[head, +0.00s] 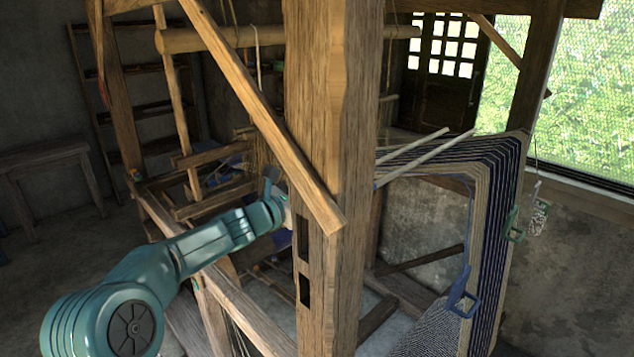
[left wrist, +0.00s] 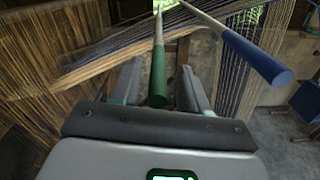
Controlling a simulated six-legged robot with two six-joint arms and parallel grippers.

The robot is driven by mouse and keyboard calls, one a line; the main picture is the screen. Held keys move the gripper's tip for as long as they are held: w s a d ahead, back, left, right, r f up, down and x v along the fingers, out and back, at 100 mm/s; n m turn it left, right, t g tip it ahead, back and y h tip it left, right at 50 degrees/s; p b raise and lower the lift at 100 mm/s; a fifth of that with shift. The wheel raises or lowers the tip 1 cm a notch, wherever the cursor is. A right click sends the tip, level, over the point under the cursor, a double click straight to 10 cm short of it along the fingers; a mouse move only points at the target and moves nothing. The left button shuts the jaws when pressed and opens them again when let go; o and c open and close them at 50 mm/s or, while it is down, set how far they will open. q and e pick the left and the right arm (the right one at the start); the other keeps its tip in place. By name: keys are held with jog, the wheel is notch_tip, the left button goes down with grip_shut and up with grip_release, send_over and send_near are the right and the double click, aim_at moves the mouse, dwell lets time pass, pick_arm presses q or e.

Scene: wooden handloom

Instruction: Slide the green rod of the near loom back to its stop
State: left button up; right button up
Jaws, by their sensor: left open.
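In the left wrist view the green rod (left wrist: 158,78) points toward my left gripper (left wrist: 160,70). Its green end lies between the two open fingers, with a visible gap on each side, and its paler shaft runs on into the threads. A blue-ended rod (left wrist: 252,54) slants past just right of the fingers. In the head view my left arm reaches from the lower left to the thick post of the near loom (head: 348,110), which hides the fingers and the coloured rod ends. Two pale rod shafts (head: 432,156) show right of the post. My right gripper is not in view.
A slanted wooden brace (head: 265,105) crosses in front of the post, close above my left wrist. Striped warp threads (head: 485,190) hang at the right, with a blue-handled tool (head: 461,297) against them. A lower beam (head: 225,295) runs below my arm.

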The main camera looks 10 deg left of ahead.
pick_arm(q)
jog(key=shift+w+d+r, duration=0.1)
jog(key=shift+w+d, duration=0.15)
jog(key=shift+w, duration=0.05)
jog(key=shift+w+a, duration=0.1)
jog(key=shift+a, duration=0.05)
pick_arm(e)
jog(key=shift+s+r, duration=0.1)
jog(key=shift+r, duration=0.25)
